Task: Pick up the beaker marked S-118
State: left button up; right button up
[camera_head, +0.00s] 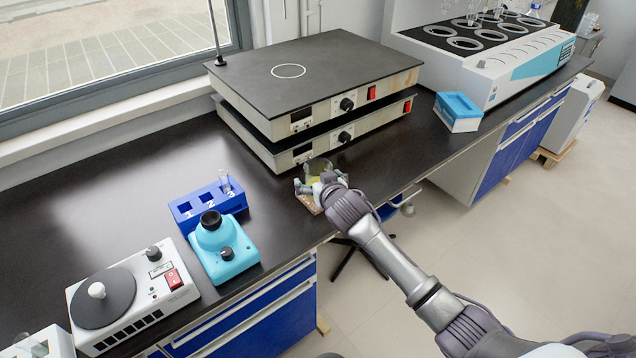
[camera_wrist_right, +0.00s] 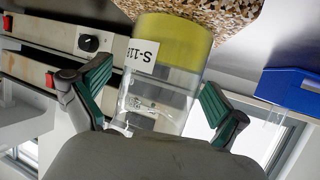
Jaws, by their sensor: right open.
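The beaker (camera_head: 319,166) is clear glass with yellow liquid and stands on a speckled cork mat (camera_head: 309,204) near the bench's front edge. In the right wrist view the beaker (camera_wrist_right: 172,85) appears upside down, and its white label reads "S-11" with the last character cut off at the curve. My right gripper (camera_head: 321,184) is open around the beaker, with one green-padded finger on each side. In the right wrist view the gripper (camera_wrist_right: 157,80) shows gaps between its pads and the glass. My left gripper is out of view.
Two stacked hotplates (camera_head: 315,85) stand just behind the beaker. A blue numbered rack (camera_head: 208,203) holding a tube, a light-blue mixer (camera_head: 224,250) and a white stirrer (camera_head: 135,300) stand to the left. A blue-and-white box (camera_head: 458,112) sits to the right. Bare bench lies behind the rack.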

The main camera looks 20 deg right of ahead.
jog(key=c, duration=1.3)
jog(key=shift+c, duration=0.6)
jog(key=shift+r, duration=0.15)
